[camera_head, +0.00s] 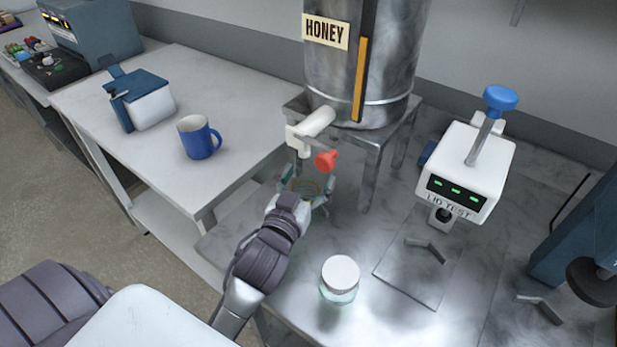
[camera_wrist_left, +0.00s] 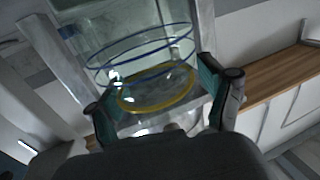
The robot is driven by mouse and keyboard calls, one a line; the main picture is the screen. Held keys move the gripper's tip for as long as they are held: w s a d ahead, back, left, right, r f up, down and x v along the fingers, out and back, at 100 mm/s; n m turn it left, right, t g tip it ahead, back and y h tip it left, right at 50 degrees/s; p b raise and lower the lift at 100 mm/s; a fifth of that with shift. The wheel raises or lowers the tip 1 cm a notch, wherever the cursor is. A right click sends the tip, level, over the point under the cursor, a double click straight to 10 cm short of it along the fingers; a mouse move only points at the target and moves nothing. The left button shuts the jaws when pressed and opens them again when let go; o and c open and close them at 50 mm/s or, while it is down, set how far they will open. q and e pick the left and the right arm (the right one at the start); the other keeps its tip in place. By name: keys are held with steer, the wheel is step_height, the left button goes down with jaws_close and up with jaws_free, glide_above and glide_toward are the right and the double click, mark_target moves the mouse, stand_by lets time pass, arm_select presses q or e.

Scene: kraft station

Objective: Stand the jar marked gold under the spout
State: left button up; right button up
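A clear open jar with a gold band (camera_wrist_left: 157,92) and blue rings shows between the fingers of my left gripper (camera_wrist_left: 160,95) in the left wrist view. In the head view the jar (camera_head: 305,187) is small and partly hidden by my left gripper (camera_head: 308,193). The fingers lie along both sides of the jar and appear to touch it. The jar is just below the white spout (camera_head: 302,143) of the honey tank (camera_head: 385,60). I cannot tell whether its base rests on the metal table. My right gripper is out of view.
A white-lidded jar (camera_head: 339,282) stands at the front of the metal table. A lid tester (camera_head: 466,170) is to the right. A blue mug (camera_head: 198,138) and a blue-and-white container (camera_head: 140,100) stand on the left table.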

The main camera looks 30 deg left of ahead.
arm_select(q)
steer(key=shift+r, duration=0.1)
steer(key=shift+r+p, duration=0.3)
steer(key=shift+r, duration=0.05)
steer(key=s+d, duration=0.1)
steer(key=s, duration=1.1)
steer(key=shift+d+r, duration=0.2)
